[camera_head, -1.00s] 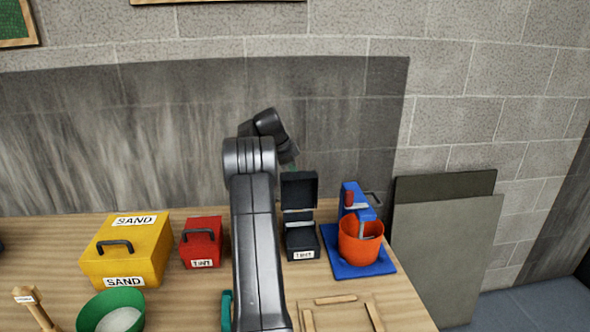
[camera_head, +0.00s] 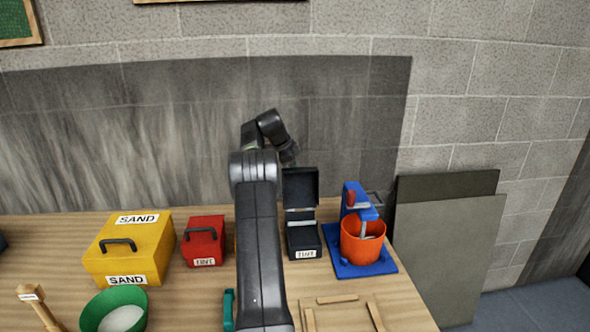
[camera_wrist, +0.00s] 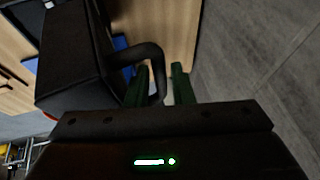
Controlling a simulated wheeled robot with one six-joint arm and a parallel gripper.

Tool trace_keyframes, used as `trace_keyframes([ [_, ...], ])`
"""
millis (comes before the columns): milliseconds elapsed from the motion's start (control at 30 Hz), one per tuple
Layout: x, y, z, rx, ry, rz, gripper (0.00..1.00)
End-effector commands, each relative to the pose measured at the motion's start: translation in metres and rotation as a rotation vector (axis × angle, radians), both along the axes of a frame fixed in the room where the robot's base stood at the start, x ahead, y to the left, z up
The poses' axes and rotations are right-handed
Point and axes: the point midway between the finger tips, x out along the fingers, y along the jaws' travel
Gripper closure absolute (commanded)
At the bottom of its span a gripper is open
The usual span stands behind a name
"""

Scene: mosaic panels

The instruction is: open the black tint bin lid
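The black tint bin (camera_head: 304,238) stands on the bench with a white TINT label on its front. Its black lid (camera_head: 300,187) is raised, standing about upright at the back of the bin. In the wrist view the lid (camera_wrist: 68,65) fills the upper left, with its curved black handle (camera_wrist: 150,52) sticking out. My gripper (camera_wrist: 161,82) has its two green fingers apart, one on each side of part of the handle. A gap shows between the handle and the right finger. In the head view the fingers are hidden behind the lid and my arm.
A red tint bin (camera_head: 203,241) and a yellow sand bin (camera_head: 130,252) stand to the left, lids shut. An orange bucket (camera_head: 362,243) on a blue stand (camera_head: 340,267) is close on the right. The wall (camera_head: 200,130) rises behind the bench.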

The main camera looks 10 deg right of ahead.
Motion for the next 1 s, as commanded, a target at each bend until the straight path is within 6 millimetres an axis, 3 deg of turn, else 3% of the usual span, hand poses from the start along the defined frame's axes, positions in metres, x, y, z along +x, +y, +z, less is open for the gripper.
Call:
trace_keyframes([
  [333,0.0,0.0,0.002,-0.002,-0.001,-0.001,0.66],
  [467,-0.002,0.004,0.011,-0.002,-0.004,-0.001,0.66],
  [1000,-0.021,0.047,0.112,-0.001,-0.003,0.0,0.66],
])
